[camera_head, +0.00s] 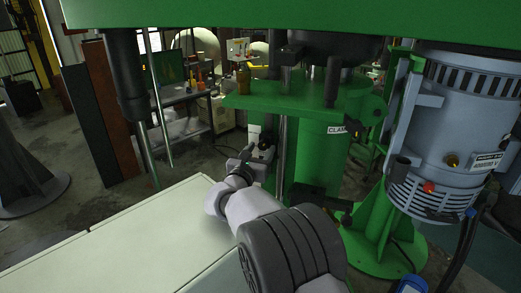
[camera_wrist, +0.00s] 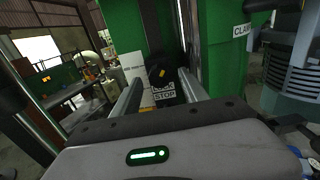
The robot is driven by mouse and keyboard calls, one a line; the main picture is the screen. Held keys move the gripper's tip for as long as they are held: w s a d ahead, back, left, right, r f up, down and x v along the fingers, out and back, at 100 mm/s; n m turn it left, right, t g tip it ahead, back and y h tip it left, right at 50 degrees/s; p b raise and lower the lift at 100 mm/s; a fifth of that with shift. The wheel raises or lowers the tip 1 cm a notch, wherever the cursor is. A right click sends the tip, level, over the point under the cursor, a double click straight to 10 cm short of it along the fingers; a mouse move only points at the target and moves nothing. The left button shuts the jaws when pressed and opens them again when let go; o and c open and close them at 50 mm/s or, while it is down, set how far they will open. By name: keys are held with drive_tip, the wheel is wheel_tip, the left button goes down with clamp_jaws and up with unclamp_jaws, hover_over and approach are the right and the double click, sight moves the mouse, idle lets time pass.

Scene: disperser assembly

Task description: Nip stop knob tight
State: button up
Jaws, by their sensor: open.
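In the wrist view a black knob (camera_wrist: 170,82) with a yellow mark sits on the green machine column, just above a white label (camera_wrist: 164,93) reading "STOP", its upper line partly legible. My gripper (camera_wrist: 160,76) is open, its two fingers pointing at the column, one on each side of the knob in the picture. Whether they touch it, I cannot tell. In the head view my gripper (camera_head: 259,153) is at the left of the green column; the stop knob cannot be made out there.
A "CLAMP" label (camera_head: 337,130) is on the green column (camera_head: 318,160), beside a black part with a yellow mark (camera_head: 354,128). A grey motor (camera_head: 452,120) stands at right. A pale tabletop (camera_head: 150,235) lies below my arm. A steel rod (camera_head: 281,150) stands close to my gripper.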

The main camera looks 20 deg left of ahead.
clamp_jaws()
idle(0.3)
